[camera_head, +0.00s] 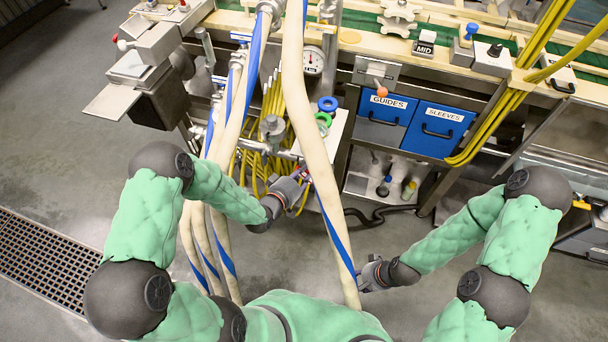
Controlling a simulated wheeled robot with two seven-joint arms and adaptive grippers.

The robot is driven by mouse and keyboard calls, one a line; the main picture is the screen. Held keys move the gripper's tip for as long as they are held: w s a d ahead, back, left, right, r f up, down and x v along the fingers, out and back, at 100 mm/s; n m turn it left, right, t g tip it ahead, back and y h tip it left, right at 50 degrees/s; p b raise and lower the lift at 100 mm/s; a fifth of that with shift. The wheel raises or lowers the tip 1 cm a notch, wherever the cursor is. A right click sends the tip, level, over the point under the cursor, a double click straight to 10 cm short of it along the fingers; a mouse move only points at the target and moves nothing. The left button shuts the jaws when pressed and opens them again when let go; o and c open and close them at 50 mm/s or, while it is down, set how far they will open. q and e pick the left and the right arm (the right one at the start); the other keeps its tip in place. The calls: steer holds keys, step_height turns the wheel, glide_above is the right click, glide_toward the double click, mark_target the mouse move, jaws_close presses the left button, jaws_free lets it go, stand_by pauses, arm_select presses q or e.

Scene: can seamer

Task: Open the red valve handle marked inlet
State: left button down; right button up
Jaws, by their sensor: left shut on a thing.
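My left gripper (301,179) reaches in from the left among the hoses below the machine. It is shut on a small red handle (304,170), of which only a little shows by the fingertips. The gripper covers most of the handle, and I cannot read an inlet marking on it. A thick cream hose with a blue stripe (318,165) runs down just right of the fingers. My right gripper (363,279) is low at the centre right, beside the lower end of that hose. Its fingers are too small and partly hidden to tell their state.
Blue and green round handles (326,104) and a pressure gauge (313,61) are above. Blue bins (440,130) stand right. Floor between my arms is mostly clear.

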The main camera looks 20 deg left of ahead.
stand_by(0.4)
arm_select(q)
steer(key=c, duration=1.1)
jaws_free()
steer(key=shift+c, duration=0.2)
steer(key=shift+s+a, duration=0.1)
steer(key=v, duration=1.1)
steer(key=shift+s, duration=0.4)
steer(key=shift+a+r, duration=0.1)
